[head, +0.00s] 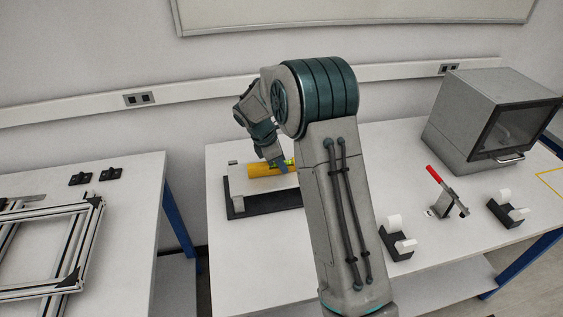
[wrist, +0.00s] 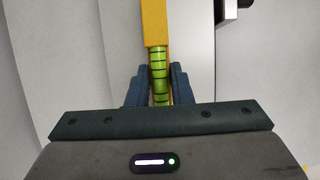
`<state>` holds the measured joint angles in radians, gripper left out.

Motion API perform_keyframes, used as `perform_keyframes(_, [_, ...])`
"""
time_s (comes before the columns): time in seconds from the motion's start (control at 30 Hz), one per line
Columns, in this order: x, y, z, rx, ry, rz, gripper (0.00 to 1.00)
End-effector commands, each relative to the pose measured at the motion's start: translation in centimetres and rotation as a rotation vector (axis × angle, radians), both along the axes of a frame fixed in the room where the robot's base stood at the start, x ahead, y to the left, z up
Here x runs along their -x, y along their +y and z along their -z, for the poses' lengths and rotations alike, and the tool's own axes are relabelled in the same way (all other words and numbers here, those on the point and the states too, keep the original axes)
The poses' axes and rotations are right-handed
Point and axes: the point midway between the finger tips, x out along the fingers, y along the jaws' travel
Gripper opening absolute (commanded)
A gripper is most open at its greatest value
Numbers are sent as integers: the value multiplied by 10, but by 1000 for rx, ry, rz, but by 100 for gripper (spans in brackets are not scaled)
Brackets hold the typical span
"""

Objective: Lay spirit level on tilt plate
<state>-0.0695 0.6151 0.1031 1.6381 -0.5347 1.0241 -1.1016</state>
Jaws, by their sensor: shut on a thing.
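The spirit level is a yellow bar (head: 264,170) with a green vial; in the wrist view its yellow end (wrist: 154,22) points up and the green vial (wrist: 159,75) lies between the fingers. My gripper (wrist: 160,87) is shut on the level at the vial; it also shows in the head view (head: 279,163). The tilt plate (head: 238,187) is a pale plate on a dark base (head: 262,203) on the table. The level is over the plate in the head view; I cannot tell whether it touches. My arm hides the plate's right part.
A grey box-shaped machine (head: 482,115) stands at the back right of the table. A red-handled clamp (head: 447,195) and two dark holders with white rolls (head: 397,243) (head: 507,210) are at right. A left table (head: 130,215) bears metal frames (head: 45,245).

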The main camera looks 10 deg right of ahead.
Motion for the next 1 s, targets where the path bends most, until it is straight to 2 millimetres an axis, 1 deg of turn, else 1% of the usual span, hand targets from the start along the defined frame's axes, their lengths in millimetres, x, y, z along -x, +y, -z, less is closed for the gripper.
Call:
perform_keyframes(0.03, [1, 0, 2, -1, 3, 1, 0])
perform_keyframes(0.07, [1, 0, 2, -1, 3, 1, 25])
perform_keyframes(0.1, [1, 0, 2, -1, 3, 1, 36])
perform_keyframes(0.13, [1, 0, 2, -1, 3, 1, 44])
perform_keyframes(0.43, [0, 1, 0, -1, 1, 0, 45])
perform_keyframes(0.57, [0, 5, -9, -1, -1, 0, 45])
perform_keyframes(0.67, [0, 12, -24, -2, -3, -1, 45])
perform_keyframes(1.0, [0, 41, -95, -2, -3, 0, 45])
